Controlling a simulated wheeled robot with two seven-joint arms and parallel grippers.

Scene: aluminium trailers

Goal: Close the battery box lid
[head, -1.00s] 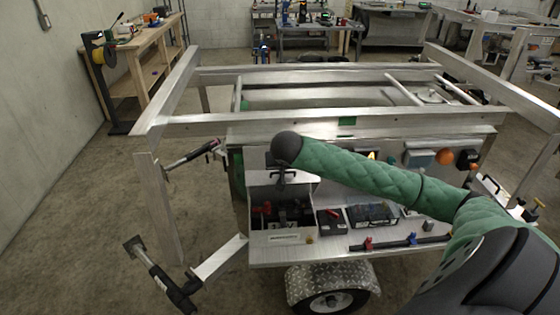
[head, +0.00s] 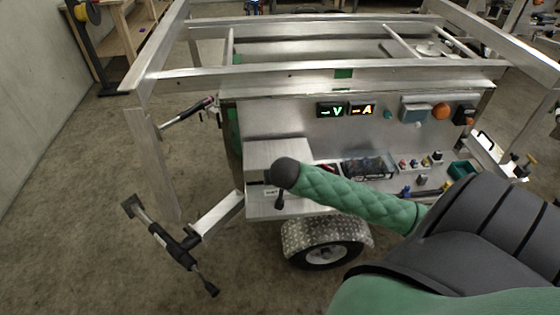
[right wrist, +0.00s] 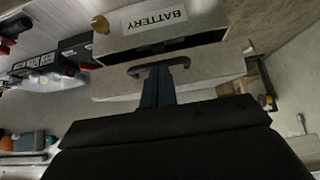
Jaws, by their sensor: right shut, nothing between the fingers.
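The grey battery box (head: 254,203) sits at the left end of the trailer's side shelf. In the right wrist view the box front carries a BATTERY label (right wrist: 153,20). A dark gap shows there between the box front and the lid (right wrist: 205,66), so the lid looks slightly ajar. My right gripper (head: 279,203) is shut and empty at the lid's front. In the wrist view its fingertips (right wrist: 158,74) overlap the dark lid handle (right wrist: 180,62); contact is unclear. My left gripper is out of view.
Lit V and A meters (head: 347,109) are on the panel above. The trailer frame (head: 300,72) runs above and behind. A jack (head: 165,240) stands out at the left.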

